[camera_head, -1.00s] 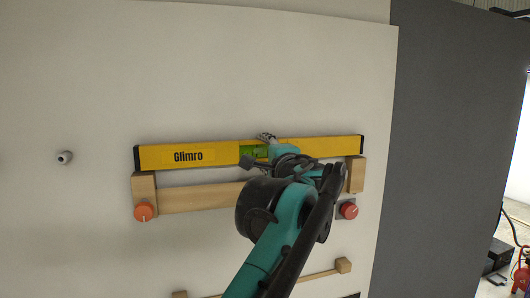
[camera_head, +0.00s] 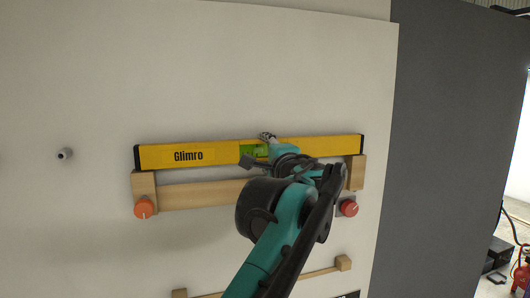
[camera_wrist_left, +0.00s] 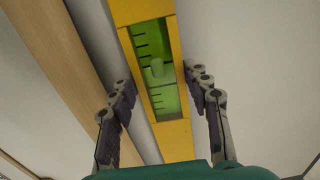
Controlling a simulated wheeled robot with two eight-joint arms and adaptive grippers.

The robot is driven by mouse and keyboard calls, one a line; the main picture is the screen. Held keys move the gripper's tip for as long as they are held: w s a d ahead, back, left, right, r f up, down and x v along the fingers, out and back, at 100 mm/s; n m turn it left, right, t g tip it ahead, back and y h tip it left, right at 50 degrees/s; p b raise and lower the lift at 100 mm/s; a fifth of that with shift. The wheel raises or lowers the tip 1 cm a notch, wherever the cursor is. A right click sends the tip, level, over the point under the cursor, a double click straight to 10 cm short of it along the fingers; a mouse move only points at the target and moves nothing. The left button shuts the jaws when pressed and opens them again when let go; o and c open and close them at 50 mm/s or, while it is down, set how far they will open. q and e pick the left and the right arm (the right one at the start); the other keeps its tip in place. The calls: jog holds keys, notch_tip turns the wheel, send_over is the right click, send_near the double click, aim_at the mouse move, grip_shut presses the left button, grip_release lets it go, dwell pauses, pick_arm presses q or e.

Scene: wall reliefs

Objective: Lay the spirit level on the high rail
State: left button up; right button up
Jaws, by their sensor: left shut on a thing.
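The yellow spirit level (camera_head: 220,155), marked "Glimro" with black end caps, lies nearly level along the wall in the head view. My left gripper (camera_head: 258,150) is shut on it near its middle, by the green vial. In the left wrist view its fingers (camera_wrist_left: 158,85) stand on either side of the level (camera_wrist_left: 175,140). The high rail (camera_head: 200,197) is a wooden bar with end blocks, just below the level. The level's underside appears at the tops of both blocks; I cannot tell whether it touches. My arm hides part of the rail. My right gripper is out of view.
An orange knob (camera_head: 144,209) is under the left block and a red knob (camera_head: 349,208) under the right one. A lower rail (camera_head: 320,274) runs below, partly behind my arm. A grey peg (camera_head: 65,154) sticks out at the left. The wall above the level is clear.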

pick_arm(q)
jog(key=shift+f, duration=0.2)
jog(key=o, duration=1.2)
jog(key=shift+o, duration=0.2)
jog(key=shift+s, duration=0.1)
jog(key=v, duration=1.1)
jog(key=s+a+f+n+g+b, duration=0.2)
jog(key=a+f+b, duration=0.45)
jog(key=f, duration=0.75)
jog(key=s+a+f+n+g+b, duration=0.25)
jog(key=a+f+b, duration=0.35)
jog(key=f, duration=0.9)
jog(key=s+a+f+n+g+b, duration=0.1)
jog(key=a+f+n+g+b, duration=0.2)
jog(key=f+b, duration=0.75)
jog(key=s+a+f+n+h+b, duration=0.1)
jog(key=s+f+b, duration=0.4)
jog(key=f, duration=1.2)
jog(key=s+a+f+n+g+h+b, duration=0.1)
jog(key=s+f+b, duration=0.4)
jog(key=f, duration=1.2)
jog(key=s+a+f+n+g+h+b, duration=0.1)
jog(key=f+b, duration=0.7)
jog(key=f, duration=0.8)
jog(key=s+a+n+h, duration=0.1)
jog(key=s+n+h, duration=0.1)
jog(key=s+n, duration=0.1)
jog(key=shift+s+a+f+n+h+b, duration=0.3)
jog(key=shift+s+a+f+n+b, duration=0.05)
jog(key=shift+s+f+n+b, duration=0.1)
